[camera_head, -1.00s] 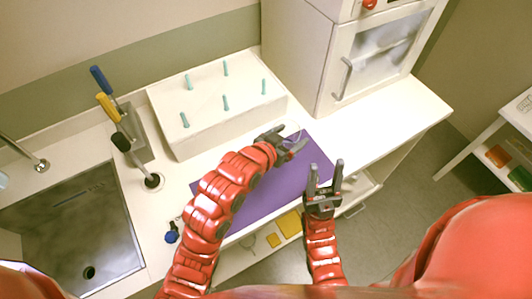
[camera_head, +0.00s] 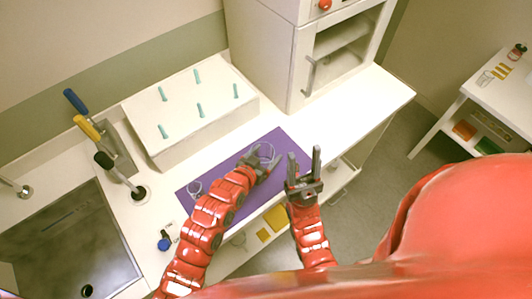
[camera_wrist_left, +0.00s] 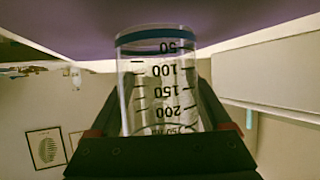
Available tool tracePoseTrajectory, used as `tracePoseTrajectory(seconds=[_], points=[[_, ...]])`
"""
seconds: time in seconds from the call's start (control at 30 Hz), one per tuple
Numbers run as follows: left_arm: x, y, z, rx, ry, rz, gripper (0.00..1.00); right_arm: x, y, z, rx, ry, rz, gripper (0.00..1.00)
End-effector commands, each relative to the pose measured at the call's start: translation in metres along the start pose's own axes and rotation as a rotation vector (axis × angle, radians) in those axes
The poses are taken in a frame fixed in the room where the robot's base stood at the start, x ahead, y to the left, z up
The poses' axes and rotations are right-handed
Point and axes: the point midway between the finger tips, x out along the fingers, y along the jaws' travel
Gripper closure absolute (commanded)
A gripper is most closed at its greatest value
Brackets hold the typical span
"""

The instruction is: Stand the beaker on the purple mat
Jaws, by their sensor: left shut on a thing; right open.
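The clear beaker (camera_head: 266,152) is between the fingers of my left gripper (camera_head: 258,160), over the far right part of the purple mat (camera_head: 285,142). The left wrist view shows the beaker (camera_wrist_left: 160,90) close up, with black volume marks upside down in the picture and a blue band at the end facing the purple surface (camera_wrist_left: 220,18). The left gripper is shut on it. I cannot tell whether the beaker touches the mat. My right gripper (camera_head: 303,165) is open and empty, at the mat's right edge.
Another clear glass (camera_head: 195,188) stands at the mat's left end. A white box with teal pegs (camera_head: 190,110) is behind the mat. A white cabinet (camera_head: 300,60) stands at the back right. A sink (camera_head: 65,240) and upright-handled tools (camera_head: 100,130) are at left.

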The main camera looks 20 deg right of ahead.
Motion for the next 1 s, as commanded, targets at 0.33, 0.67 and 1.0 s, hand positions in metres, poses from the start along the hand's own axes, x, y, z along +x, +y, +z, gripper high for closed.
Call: tracePoseTrajectory(seconds=[0.33, 0.67, 1.0], points=[[0.001, 0.000, 0.001, 0.000, 0.001, 0.000, 0.00, -0.003, 0.000, 0.001, 0.000, 0.000, 0.000, 0.50], [-0.009, -0.001, 0.000, 0.002, 0.006, -0.001, 0.00, -0.007, 0.000, 0.001, 0.000, 0.000, 0.000, 0.50], [-0.062, -0.002, 0.002, -0.001, 0.006, -0.004, 0.00, -0.032, -0.002, 0.005, 0.000, 0.000, 0.000, 0.50]])
